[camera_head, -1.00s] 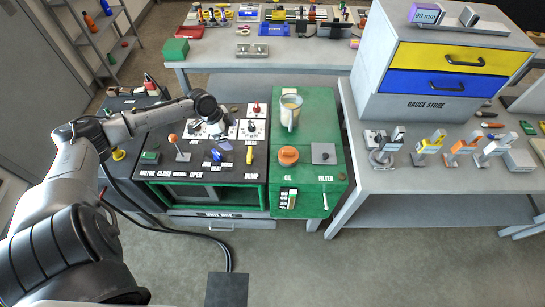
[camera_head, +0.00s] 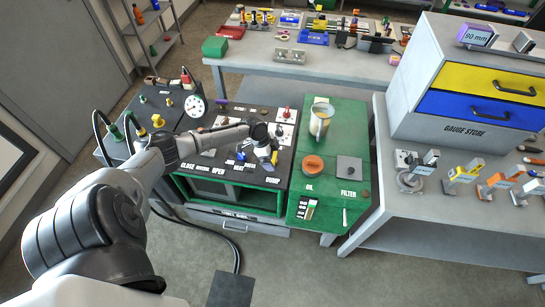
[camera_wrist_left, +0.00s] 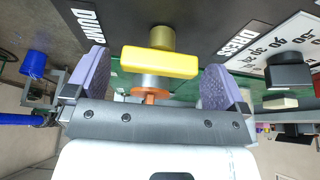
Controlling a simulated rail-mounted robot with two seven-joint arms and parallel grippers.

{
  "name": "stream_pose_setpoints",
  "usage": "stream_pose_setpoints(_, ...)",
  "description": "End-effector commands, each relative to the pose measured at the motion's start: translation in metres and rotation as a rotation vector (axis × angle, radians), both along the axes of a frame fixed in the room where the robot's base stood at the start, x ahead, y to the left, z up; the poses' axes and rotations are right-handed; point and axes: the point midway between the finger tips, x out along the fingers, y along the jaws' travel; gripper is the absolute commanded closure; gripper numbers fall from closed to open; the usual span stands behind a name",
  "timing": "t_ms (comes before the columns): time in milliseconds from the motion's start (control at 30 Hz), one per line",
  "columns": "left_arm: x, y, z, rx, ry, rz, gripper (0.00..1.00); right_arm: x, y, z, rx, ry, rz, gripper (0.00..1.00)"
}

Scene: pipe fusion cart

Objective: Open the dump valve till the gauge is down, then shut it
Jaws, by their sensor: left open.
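The dump valve's yellow bar handle (camera_wrist_left: 160,62) sits on a brass stem beside the DUMP label (camera_wrist_left: 88,22) in the left wrist view. In the head view a sliver of the yellow handle (camera_head: 274,158) shows behind my left gripper (camera_head: 266,152), above the DUMP label. My left gripper is open, its two purple pads on either side of the handle (camera_wrist_left: 167,80), with gaps visible at both ends. A round white gauge (camera_head: 196,106) stands at the panel's back left; its needle is too small to read. My right gripper is not in view.
A blue lever (camera_head: 240,156) and other knobs stand close to my left gripper on the dark panel. The green oil and filter unit (camera_head: 335,150), with a jug (camera_head: 320,120) on it, is to the right. A grey bench with clamps is further right.

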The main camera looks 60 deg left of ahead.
Motion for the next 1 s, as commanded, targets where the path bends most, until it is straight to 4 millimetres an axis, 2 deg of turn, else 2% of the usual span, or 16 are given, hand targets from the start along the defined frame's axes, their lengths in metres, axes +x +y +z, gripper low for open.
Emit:
stream_pose_setpoints(400,0.0015,-0.0014,-0.0045,0.000,0.000,-0.001,0.00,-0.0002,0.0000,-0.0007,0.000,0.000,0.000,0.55)
stream_pose_setpoints(867,0.0015,-0.0014,-0.0043,0.000,0.000,0.000,0.44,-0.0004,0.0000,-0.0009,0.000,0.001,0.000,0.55)
stream_pose_setpoints(1000,0.0013,-0.0015,-0.0035,0.000,0.000,0.006,0.44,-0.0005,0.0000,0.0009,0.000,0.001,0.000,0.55)
